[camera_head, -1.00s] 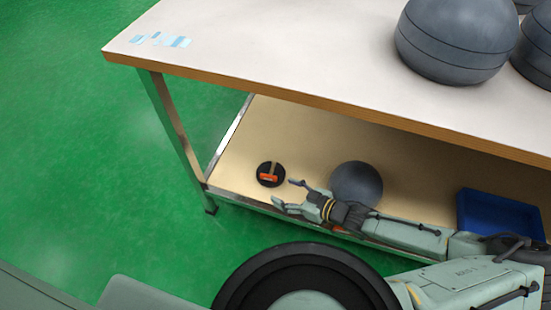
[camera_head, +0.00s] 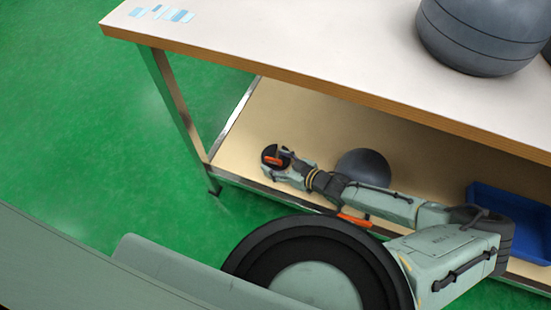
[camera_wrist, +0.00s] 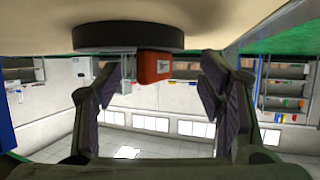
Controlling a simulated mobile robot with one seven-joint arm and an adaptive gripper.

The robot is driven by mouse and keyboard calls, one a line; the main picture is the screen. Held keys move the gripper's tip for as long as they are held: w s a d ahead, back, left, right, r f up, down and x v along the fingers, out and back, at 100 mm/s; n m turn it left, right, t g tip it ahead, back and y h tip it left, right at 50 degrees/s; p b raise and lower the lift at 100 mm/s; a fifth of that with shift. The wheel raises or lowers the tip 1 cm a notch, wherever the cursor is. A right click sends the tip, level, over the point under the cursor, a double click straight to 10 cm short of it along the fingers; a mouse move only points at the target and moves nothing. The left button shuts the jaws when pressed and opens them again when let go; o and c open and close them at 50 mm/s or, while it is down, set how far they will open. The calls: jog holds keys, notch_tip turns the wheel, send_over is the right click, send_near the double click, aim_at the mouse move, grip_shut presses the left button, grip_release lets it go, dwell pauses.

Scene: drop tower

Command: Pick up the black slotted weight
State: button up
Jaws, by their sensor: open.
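The black slotted weight (camera_head: 267,151) is a round black disc lying flat on the lower shelf near its left end. An orange-red block (camera_head: 273,158) sits on top of it. In the wrist view, which looks upside down, the black disc (camera_wrist: 128,38) is at the top and the orange-red block (camera_wrist: 154,66) shows between the finger directions. My gripper (camera_head: 282,163) is open at the right side of the weight. In the wrist view my gripper (camera_wrist: 165,78) has its fingers spread on either side of the block; I cannot tell whether either touches it.
A grey ball (camera_head: 363,167) lies on the lower shelf (camera_head: 310,118) behind my arm. A blue bin (camera_head: 480,193) stands at the right. The tabletop (camera_head: 290,45) overhangs the shelf and carries a large grey ball (camera_head: 485,35). A table leg (camera_head: 172,95) stands at the left.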

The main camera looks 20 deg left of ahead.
jog(key=shift+x, duration=0.8)
jog(key=shift+c, duration=0.2)
jog(key=shift+d, duration=0.1)
grip_shut()
dwell(0.4)
jog(key=shift+r, duration=0.15)
